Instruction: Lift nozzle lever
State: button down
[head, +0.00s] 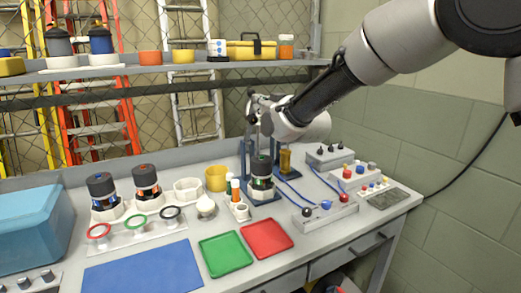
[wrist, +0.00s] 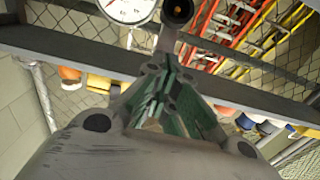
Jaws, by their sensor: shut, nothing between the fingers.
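My gripper (head: 258,112) is at the upper middle of the head view, above the blue test stand (head: 247,160) at the back of the bench. In the wrist view its fingers (wrist: 158,82) are closed together and empty. Just beyond the fingertips are a white dial gauge (wrist: 128,8) and a round dark nozzle-like end (wrist: 178,10) with an orange inside. A grey post runs below that end, close to the fingertips; I cannot tell whether they touch. I cannot make out the nozzle lever clearly. A thruster with a green band (head: 262,170) stands in the test stand.
A shelf (head: 150,72) with tanks and a yellow toolbox (head: 250,49) runs behind the bench. Two thrusters (head: 146,178), a green tray (head: 226,254), a red tray (head: 266,239) and a blue mat (head: 145,268) are in front. Control boxes (head: 330,156) stand at the right.

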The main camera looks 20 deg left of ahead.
aim_at(250, 93)
jog(key=shift+w+a+r, duration=0.4)
jog(key=shift+w+a, duration=0.35)
jog(key=shift+a, duration=0.1)
jog(key=shift+w+a+r, duration=0.4)
jog(key=shift+w+a, duration=0.3)
jog(key=shift+a, duration=0.15)
jog(key=shift+x, duration=1.4)
jog(key=shift+r, duration=0.2)
jog(key=v, duration=0.7)
